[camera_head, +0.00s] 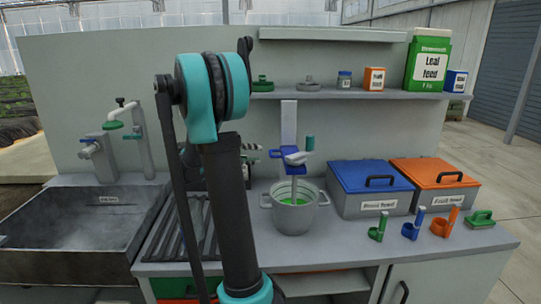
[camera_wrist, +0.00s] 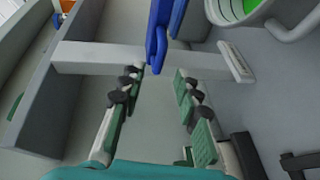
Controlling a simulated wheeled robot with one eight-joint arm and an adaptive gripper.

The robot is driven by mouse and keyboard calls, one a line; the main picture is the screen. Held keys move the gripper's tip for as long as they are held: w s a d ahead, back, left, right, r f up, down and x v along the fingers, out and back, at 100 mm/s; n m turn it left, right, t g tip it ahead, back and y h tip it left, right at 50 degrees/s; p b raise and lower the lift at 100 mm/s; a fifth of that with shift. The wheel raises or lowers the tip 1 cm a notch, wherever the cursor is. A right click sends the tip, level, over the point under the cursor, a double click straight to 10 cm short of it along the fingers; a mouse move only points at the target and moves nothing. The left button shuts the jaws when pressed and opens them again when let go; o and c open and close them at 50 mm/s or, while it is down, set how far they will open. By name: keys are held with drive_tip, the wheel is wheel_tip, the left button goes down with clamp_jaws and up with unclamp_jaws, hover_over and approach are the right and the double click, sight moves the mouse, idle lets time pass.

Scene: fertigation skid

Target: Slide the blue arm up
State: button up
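The blue arm (camera_head: 277,153) sits on the pale upright post (camera_head: 289,122) of a mixer stand, above a grey pot (camera_head: 294,210) with green liquid. A grey mixer head (camera_head: 297,158) and shaft hang over the pot. In the wrist view the blue arm (camera_wrist: 157,42) crosses the post (camera_wrist: 95,58), which looks sideways there. My gripper (camera_wrist: 157,80) is open, with green-padded fingers either side of the blue arm's near end. I cannot tell whether they touch it. In the head view my arm hides most of my gripper.
A sink (camera_head: 75,225) with taps is at the left. A blue-lidded box (camera_head: 370,177) and an orange-lidded box (camera_head: 435,173) stand right of the pot. Small coloured holders (camera_head: 411,230) stand in front of them. A shelf (camera_head: 335,94) with packages runs above.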

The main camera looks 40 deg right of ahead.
sight(271, 152)
drive_tip(key=x, duration=0.7)
drive_tip(key=shift+d+f, duration=0.1)
drive_tip(key=shift+d, duration=0.15)
clamp_jaws()
